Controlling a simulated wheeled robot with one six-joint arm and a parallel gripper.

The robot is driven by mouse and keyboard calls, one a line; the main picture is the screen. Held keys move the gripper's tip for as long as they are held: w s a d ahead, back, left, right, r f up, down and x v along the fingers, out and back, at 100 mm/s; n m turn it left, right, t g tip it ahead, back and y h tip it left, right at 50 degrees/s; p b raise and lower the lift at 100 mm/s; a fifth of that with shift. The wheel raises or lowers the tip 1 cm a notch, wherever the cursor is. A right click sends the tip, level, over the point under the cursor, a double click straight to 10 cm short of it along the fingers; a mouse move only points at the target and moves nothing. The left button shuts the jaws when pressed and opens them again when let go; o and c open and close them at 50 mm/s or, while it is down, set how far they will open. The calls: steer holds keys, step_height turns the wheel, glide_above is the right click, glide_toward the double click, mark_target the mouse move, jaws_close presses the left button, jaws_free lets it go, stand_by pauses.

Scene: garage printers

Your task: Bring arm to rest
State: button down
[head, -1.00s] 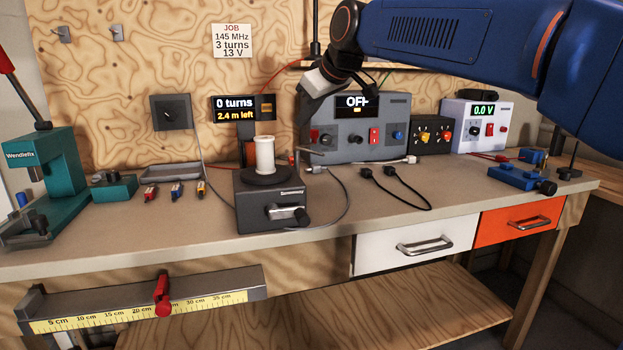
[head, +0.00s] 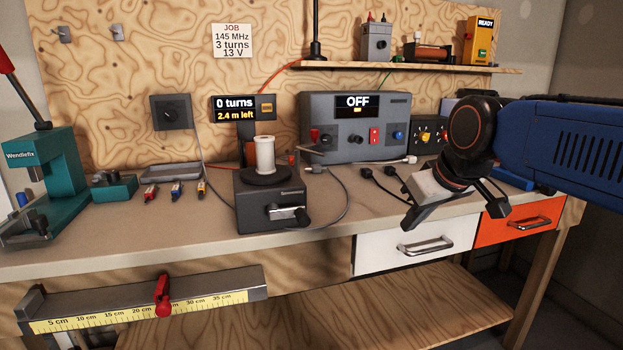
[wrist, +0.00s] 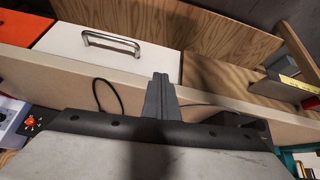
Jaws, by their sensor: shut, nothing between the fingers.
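My blue arm reaches in from the right in the head view. My gripper (head: 408,226) hangs over the front edge of the workbench (head: 330,215), in front of the white drawer (head: 385,254), and points down and to the left. In the wrist view its fingers (wrist: 160,98) are closed together with nothing between them. The wrist view also shows the white drawer (wrist: 118,47) with its handle and the orange drawer (wrist: 30,25). My arm hides the bench's right end, including most of the white voltage meter and the blue fixture.
A winder with a white spool (head: 265,155) stands mid-bench, its display reading 0 turns. Behind it a grey power unit (head: 350,125) reads OFF. Black leads (head: 385,180) lie left of my gripper. A teal press (head: 45,185) stands at left. A ruler rail (head: 140,300) juts out in front.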

steer(key=s+d+f+m+h, duration=0.1)
steer(key=s+d+f, duration=0.3)
steer(key=s+f, duration=0.5)
steer(key=s+d+f+m+g, duration=0.1)
steer(key=s+d+f+m, duration=0.2)
steer(key=s+f, duration=0.6)
steer(key=shift+d+f+g+h, duration=0.3)
steer(key=shift+d+h, duration=0.1)
steer(key=shift+d, duration=0.5)
